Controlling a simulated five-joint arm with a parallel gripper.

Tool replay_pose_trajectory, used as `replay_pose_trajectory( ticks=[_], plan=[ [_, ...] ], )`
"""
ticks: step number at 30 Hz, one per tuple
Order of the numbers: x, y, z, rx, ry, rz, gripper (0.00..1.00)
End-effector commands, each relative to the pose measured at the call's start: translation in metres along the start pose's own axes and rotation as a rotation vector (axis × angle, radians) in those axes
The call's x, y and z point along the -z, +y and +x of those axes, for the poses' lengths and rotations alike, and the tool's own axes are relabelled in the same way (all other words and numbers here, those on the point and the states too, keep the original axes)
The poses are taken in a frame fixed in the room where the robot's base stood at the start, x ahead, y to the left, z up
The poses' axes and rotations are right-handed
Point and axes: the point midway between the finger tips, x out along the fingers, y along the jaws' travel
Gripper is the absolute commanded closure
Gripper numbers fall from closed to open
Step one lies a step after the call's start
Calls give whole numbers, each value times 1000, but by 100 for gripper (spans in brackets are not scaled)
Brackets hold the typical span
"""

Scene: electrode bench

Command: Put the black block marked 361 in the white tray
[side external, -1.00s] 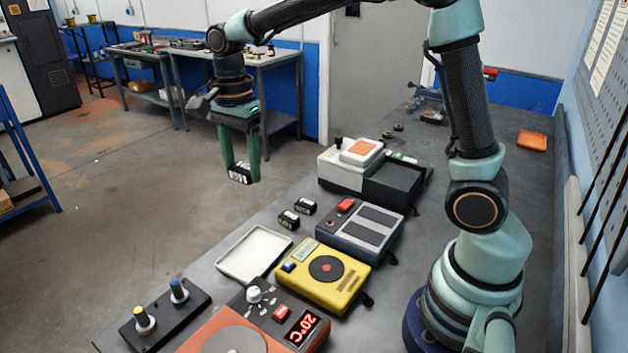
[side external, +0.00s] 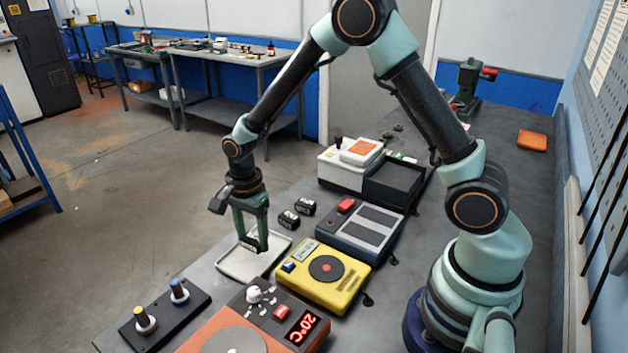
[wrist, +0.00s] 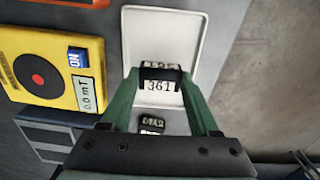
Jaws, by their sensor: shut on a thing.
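The black block marked 361 (wrist: 160,76) is between my gripper's fingertips, its white label with 361 readable in the wrist view. My gripper (side external: 252,243) is shut on the block and points down over the white tray (side external: 232,268). In the wrist view the tray (wrist: 134,20) lies behind and below the block, its rim around it on the far side. In the side view the fingers hide part of the tray, and I cannot tell whether the block touches its floor.
Two other black blocks (side external: 289,219) (side external: 306,206) stand on the bench behind the tray. A yellow meter (side external: 309,283) is close on the tray's right. A black stand with two knobbed posts (side external: 150,320) is at the front left. A grey device (side external: 345,243) stands farther back.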

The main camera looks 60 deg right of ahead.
Motion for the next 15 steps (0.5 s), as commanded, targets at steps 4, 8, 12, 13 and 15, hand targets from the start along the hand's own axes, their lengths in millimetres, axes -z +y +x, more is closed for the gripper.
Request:
replay_pose_trajectory(
  ticks=[4, 8, 12, 13, 15],
  plan=[
    [0, 0, 19, -2, 0, 0, 100],
    [0, 0, 22, 2, 0, 0, 100],
    [0, 0, 21, 2, 0, 0, 100],
    [0, 0, 21, 2, 0, 0, 100],
    [0, 0, 23, 1, 0, 0, 100]
  ],
)
